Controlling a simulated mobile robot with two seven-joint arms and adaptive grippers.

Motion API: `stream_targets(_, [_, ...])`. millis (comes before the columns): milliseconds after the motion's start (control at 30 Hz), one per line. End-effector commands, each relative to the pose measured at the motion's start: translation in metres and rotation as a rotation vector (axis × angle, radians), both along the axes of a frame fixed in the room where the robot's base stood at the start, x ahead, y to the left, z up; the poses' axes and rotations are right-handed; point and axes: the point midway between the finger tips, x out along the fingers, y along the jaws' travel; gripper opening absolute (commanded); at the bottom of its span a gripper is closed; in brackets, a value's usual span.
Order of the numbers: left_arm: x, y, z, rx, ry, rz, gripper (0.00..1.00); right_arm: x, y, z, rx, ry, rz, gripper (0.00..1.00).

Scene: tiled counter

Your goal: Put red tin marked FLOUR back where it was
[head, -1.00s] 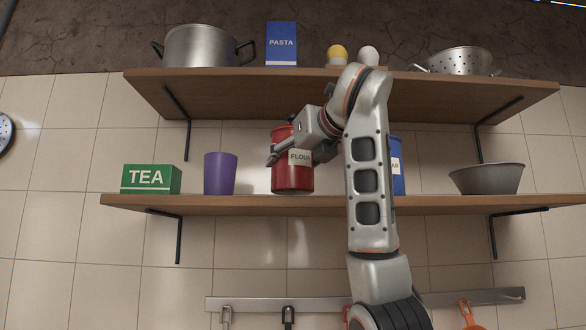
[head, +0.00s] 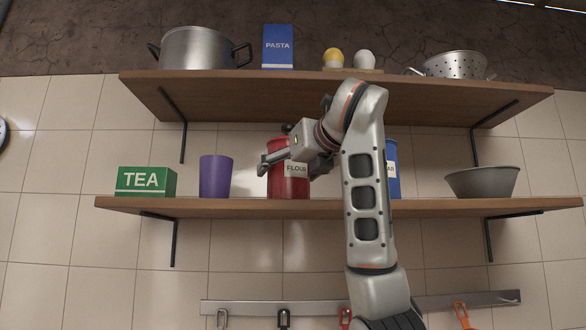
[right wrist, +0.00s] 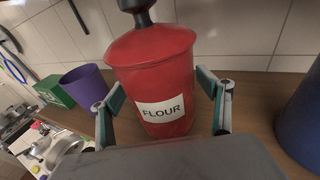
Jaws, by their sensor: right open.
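The red tin marked FLOUR (head: 290,187) stands upright on the lower shelf, between the purple cup and a blue container. Its white label faces me. My right gripper (head: 287,170) is at the tin, with its arm coming up from below right and partly covering the tin's upper part. In the right wrist view the tin (right wrist: 155,75) shows its lid and dark knob. The gripper's fingers (right wrist: 164,108) are spread, one on each side of the tin, with a gap visible beside it. My left gripper is in neither view.
On the lower shelf (head: 130,204) are a green TEA box (head: 146,181), a purple cup (head: 215,176), a partly hidden blue container (head: 392,170) and a grey bowl (head: 482,181). The upper shelf (head: 230,95) overhangs the arm and holds a pot, PASTA box, eggs and colander.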

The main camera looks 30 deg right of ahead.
Motion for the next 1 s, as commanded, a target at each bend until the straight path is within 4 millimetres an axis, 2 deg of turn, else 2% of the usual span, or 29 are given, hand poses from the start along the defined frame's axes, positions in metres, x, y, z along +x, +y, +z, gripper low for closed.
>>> stream_targets(67, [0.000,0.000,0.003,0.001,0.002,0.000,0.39,0.000,0.000,0.004,0.000,0.000,-0.001,0.77])
stream_targets(167, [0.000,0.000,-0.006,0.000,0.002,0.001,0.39,-0.014,0.001,0.004,0.000,-0.005,-0.002,0.77])
stream_targets(400, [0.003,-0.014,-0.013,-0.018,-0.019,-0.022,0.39,-0.064,0.008,0.010,0.000,-0.006,-0.003,0.77])
stream_targets(600, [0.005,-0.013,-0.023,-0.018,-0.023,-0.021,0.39,-0.099,0.014,0.016,0.000,-0.003,-0.003,0.77])
stream_targets(800, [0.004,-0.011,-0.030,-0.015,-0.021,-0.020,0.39,-0.114,0.017,0.019,0.000,-0.002,-0.001,0.77])
stream_targets(1000, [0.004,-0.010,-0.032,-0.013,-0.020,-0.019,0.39,-0.118,0.018,0.020,0.000,0.000,-0.001,0.77])
